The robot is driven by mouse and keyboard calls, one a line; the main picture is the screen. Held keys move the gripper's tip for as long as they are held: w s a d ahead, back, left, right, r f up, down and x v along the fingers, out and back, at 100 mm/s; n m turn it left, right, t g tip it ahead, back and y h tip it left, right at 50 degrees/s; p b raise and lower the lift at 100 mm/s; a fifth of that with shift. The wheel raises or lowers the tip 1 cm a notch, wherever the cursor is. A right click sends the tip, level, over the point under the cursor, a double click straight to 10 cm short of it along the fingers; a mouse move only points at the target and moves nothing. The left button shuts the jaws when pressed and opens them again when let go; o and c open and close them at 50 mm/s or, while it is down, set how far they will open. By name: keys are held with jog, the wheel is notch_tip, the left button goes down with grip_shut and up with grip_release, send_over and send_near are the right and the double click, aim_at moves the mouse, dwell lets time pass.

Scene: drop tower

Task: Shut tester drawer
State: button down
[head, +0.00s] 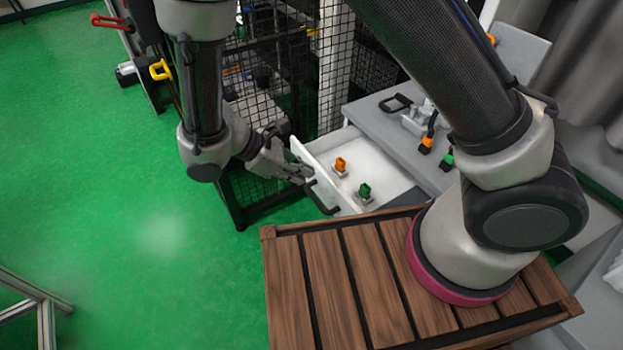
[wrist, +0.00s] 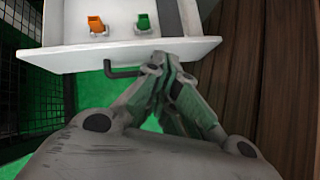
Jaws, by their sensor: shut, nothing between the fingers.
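The tester drawer (head: 372,161) is white and stands pulled out from the grey bench. An orange piece (head: 341,165) and a green piece (head: 364,191) sit inside it, each on a small grey base. A dark handle (head: 322,199) is on its front panel. In the wrist view the drawer front (wrist: 110,55) runs across the top, with the handle (wrist: 122,70) below it. My gripper (head: 306,173) is shut and empty at the drawer front, beside the handle. In the wrist view its fingertips (wrist: 162,62) appear at the front panel's lower edge; I cannot tell whether they touch.
A black mesh cage (head: 280,80) stands behind and left of the drawer. The grey bench top (head: 385,125) holds another dark handle (head: 396,103) and more orange and green pieces. My slatted wooden base deck lies in front. Green floor at left is open.

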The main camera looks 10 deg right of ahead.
jog(key=a+f+n+t, duration=0.1)
jog(key=a+f+n, duration=0.2)
jog(key=f, duration=0.2)
jog(key=n+t, duration=0.1)
jog(key=t, duration=0.1)
send_near(323, 183)
jog(key=a+f+x, duration=0.1)
jog(key=x, duration=0.3)
jog(key=shift+w+d+r, duration=0.2)
jog(key=shift+d+r, duration=0.15)
jog(key=shift+d, duration=0.25)
